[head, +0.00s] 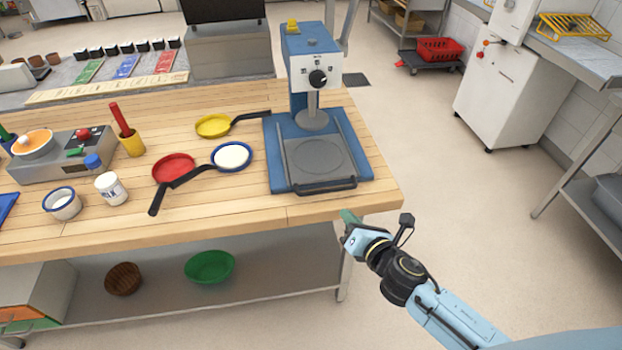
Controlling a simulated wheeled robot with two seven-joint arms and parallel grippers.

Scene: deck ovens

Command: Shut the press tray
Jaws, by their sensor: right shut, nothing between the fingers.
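The press (317,72) is a blue machine with a white front panel and a black knob, standing near the right end of the wooden table. Its grey tray (292,177) lies low at the front of the blue base, with a round mark on it and a dark handle bar (326,186) along its front edge. The tray sticks out toward me, in front of the press column. My right gripper (349,216) is shut and empty, just off the table's front edge, below and right of the handle and apart from it. My left gripper is not in view.
Yellow, red and blue-rimmed pans (174,167) lie on the table (250,205) left of the press. Farther left are a white jar (111,188), a cup and a burner. The lower shelf holds a green bowl (210,266).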

